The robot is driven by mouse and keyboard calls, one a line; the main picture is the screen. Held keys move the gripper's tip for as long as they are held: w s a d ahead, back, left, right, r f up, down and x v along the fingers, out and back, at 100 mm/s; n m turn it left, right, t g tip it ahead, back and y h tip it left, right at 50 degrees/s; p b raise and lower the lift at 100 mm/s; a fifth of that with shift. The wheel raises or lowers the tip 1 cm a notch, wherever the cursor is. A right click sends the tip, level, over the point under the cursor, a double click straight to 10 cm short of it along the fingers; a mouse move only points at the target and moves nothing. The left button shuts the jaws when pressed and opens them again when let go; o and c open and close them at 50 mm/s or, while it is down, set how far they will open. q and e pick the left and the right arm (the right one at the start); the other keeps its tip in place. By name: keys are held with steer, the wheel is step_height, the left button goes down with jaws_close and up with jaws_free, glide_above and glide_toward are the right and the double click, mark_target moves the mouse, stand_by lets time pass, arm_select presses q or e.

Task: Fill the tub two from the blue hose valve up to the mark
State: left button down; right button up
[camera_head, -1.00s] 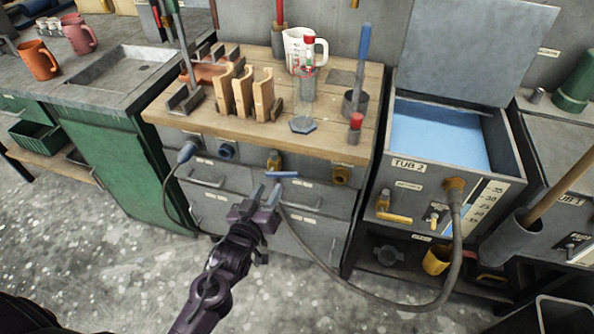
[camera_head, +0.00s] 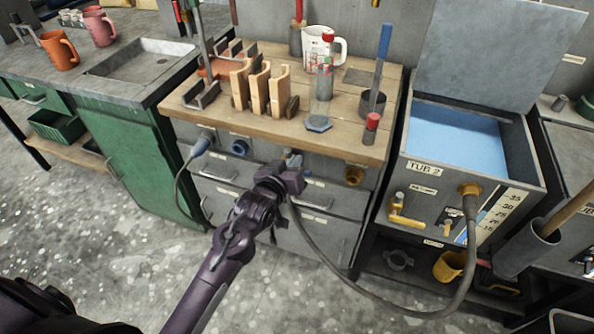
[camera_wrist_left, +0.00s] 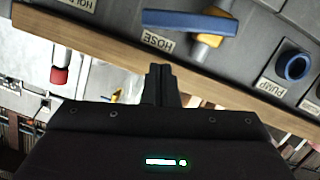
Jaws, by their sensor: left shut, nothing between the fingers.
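Tub 2 (camera_head: 404,160) stands right of the wooden bench, lid up, with pale blue water inside. A scale strip (camera_head: 500,207) with numbers is on its front. A grey hose (camera_head: 372,309) runs from a brass fitting on tub 2 to the bench front. The blue hose valve handle (camera_wrist_left: 188,22), labelled HOSE, lies crosswise on a brass body in the left wrist view; in the head view my gripper mostly covers it. My left gripper (camera_head: 293,158) is shut and empty in front of it; its fingertips (camera_wrist_left: 160,70) look apart from the handle. My right gripper is out of view.
A brass valve with a yellow handle (camera_head: 407,221) is on tub 2's front. A blue ring labelled PUMP (camera_wrist_left: 294,66) is beside the hose valve. The bench top (camera_head: 345,139) holds wooden blocks, a measuring jug (camera_head: 318,44) and a red-capped bottle (camera_head: 371,128). The hose loops low between bench and tub.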

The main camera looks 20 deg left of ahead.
arm_select(q)
steer(key=shift+s+d+f, duration=0.1)
steer(key=shift+d+f, duration=0.1)
steer(key=shift+f, duration=0.5)
steer(key=shift+s+d+f, duration=0.1)
steer(key=shift+d+f, duration=0.1)
steer(key=shift+f, duration=0.45)
steer(key=shift+d+f+m+y+p, duration=0.4)
steer(key=shift+d+f+m+p, duration=0.25)
steer(key=shift+f+m+p, duration=0.4)
steer(key=shift+r, duration=0.15)
